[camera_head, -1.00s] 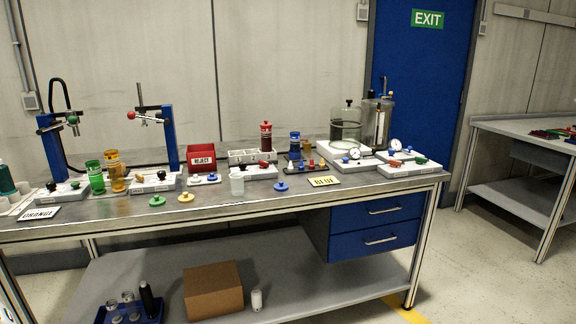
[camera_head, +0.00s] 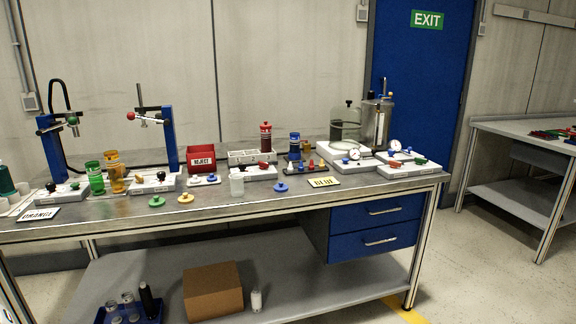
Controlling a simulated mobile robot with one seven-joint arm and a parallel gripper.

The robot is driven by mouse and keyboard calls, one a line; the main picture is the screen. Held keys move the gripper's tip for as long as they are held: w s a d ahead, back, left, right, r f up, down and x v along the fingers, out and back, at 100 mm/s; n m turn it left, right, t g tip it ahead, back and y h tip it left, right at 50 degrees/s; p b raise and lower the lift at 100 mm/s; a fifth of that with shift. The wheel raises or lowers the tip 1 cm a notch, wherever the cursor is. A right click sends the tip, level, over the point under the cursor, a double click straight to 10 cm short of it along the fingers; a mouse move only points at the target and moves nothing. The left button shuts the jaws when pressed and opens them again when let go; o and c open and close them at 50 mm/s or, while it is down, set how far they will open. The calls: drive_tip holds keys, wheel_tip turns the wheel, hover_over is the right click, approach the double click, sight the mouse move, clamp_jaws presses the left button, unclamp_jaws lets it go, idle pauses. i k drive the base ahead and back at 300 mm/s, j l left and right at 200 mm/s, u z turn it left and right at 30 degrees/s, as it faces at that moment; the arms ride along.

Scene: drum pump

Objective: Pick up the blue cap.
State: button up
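A blue cap (camera_head: 280,187) with a small knob on top lies on the front part of the metal workbench (camera_head: 240,205). It sits between a clear white cup (camera_head: 237,184) on its left and the yellow "BLUE" label (camera_head: 323,182) on its right. Nothing covers it. A blue bottle (camera_head: 295,146) stands behind it. My gripper is not in view.
A green cap (camera_head: 156,201) and a yellow cap (camera_head: 185,198) lie to the left along the front edge. A red REJECT bin (camera_head: 202,160), a red bottle (camera_head: 265,137) and a glass jar (camera_head: 345,122) stand behind. A cardboard box (camera_head: 213,291) is on the lower shelf.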

sight(280, 188)
drive_tip(key=i+j+z, duration=0.15)
drive_tip(key=z, duration=0.25)
drive_tip(key=i+j+z, duration=0.15)
drive_tip(key=z, duration=0.25)
drive_tip(key=i+j+z, duration=0.1)
drive_tip(key=j, duration=0.25)
drive_tip(key=i+j+z, duration=0.1)
drive_tip(key=j, duration=0.25)
drive_tip(key=i+j+z, duration=0.1)
drive_tip(key=j, duration=0.25)
drive_tip(key=i, duration=0.1)
